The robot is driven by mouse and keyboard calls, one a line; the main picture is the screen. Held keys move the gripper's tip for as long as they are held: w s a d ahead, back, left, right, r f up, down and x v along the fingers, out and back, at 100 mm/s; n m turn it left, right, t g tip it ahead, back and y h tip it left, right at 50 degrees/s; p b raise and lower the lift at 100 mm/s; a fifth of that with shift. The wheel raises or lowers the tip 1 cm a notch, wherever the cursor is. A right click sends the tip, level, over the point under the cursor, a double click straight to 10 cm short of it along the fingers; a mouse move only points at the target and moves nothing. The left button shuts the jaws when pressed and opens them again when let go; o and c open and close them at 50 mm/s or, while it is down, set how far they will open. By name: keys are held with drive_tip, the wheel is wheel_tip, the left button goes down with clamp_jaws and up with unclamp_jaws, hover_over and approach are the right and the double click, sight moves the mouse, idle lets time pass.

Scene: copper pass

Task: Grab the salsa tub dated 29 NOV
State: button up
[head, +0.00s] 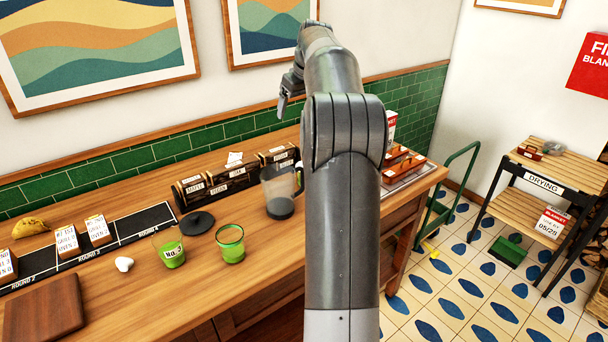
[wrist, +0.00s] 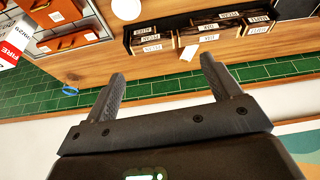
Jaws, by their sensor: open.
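No tub with a readable 29 NOV date shows in either view. On the counter (head: 130,290) in the head view stand a green cup (head: 172,257) with a "No. 3" label and a second green cup (head: 230,247) to its right. I cannot tell whether either is salsa. My gripper (head: 287,95) is raised above the back of the counter, well apart from the cups. In the wrist view my gripper (wrist: 161,72) is open, with nothing between its fingers.
A dark labelled rack (head: 229,182) stands along the back, with a clear jug (head: 279,193) in front. A black lid (head: 198,223), white-labelled blocks (head: 66,241) and a wooden board (head: 42,308) lie left. My arm hides part of the counter's right side. A shelf (head: 541,183) stands right.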

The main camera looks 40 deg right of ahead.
drive_tip(key=d+f, duration=0.4)
drive_tip(key=d, duration=0.4)
drive_tip(key=s+x, duration=0.1)
drive_tip(key=x, duration=0.5)
drive_tip(key=s+f+x, duration=0.1)
drive_tip(key=x, duration=0.5)
drive_tip(key=s+x, duration=0.2)
drive_tip(key=x, duration=0.5)
drive_tip(key=shift+s+f, duration=0.1)
drive_tip(key=shift+f, duration=0.2)
drive_tip(key=x, duration=0.5)
drive_tip(key=shift+w+a, duration=0.3)
drive_tip(key=c, duration=1.1)
